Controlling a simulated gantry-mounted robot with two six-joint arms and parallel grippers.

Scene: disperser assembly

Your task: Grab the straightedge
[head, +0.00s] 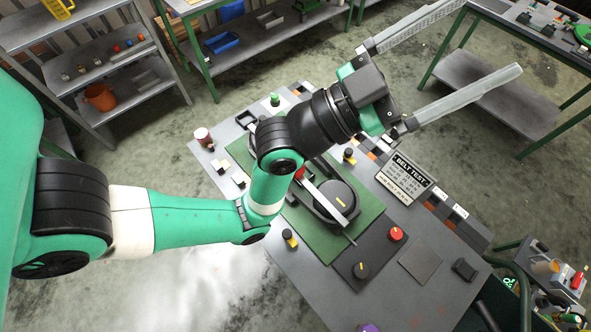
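My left gripper (490,35) is open wide, with two long pale fingers pointing to the upper right and nothing between them. I cannot pick out a straightedge with certainty. My arm hides part of the bench top. A green mat (365,215) on the bench carries a dark device with a round black disc (337,199). My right gripper is not in view.
A metal shelf (110,60) stands at upper left, and a green-framed table (500,85) at upper right.

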